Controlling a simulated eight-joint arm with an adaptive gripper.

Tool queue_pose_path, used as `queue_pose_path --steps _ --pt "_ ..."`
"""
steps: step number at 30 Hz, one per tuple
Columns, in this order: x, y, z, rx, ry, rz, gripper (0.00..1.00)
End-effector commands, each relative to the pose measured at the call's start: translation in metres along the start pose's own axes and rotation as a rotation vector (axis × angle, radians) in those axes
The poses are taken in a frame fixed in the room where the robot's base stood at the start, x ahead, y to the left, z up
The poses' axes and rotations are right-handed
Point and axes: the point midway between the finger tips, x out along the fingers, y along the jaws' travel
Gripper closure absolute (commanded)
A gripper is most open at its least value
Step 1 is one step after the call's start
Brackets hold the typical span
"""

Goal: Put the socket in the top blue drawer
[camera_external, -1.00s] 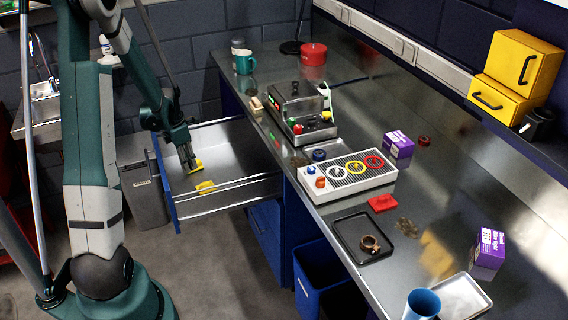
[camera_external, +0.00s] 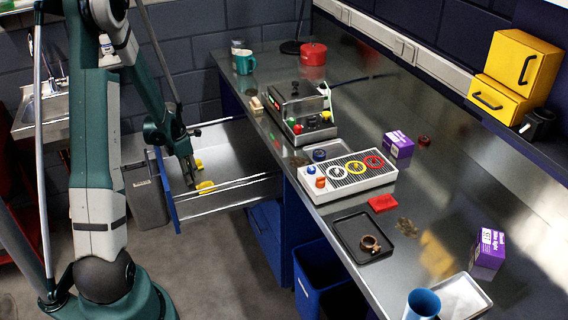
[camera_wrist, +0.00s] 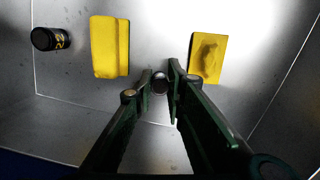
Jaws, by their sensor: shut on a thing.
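The top blue drawer (camera_external: 238,192) stands pulled open under the bench, its metal inside facing up. My gripper (camera_external: 191,184) reaches down into it, near the drawer's front panel. In the wrist view my gripper (camera_wrist: 160,80) is shut on a small dark round thing, the socket (camera_wrist: 160,86), seen end-on between the fingertips. The drawer floor (camera_wrist: 155,35) lies below it; whether the socket touches it I cannot tell. The socket cannot be made out in the external view.
In the drawer, a yellow block (camera_wrist: 110,47) lies left of the fingertips and a yellow piece with a raised grip (camera_wrist: 208,57) right. A black cylinder (camera_wrist: 50,39) with yellow marking lies farther left. The bench (camera_external: 330,95) edge runs right of the drawer.

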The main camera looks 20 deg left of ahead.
Motion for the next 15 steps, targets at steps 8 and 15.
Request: queue_pose_path --steps 8,15 --pt "0.0055 -0.0003 -0.0009 0.000 0.000 0.000 0.99" --pt "0.0086 -0.0002 -0.0011 0.000 0.000 0.000 0.99"
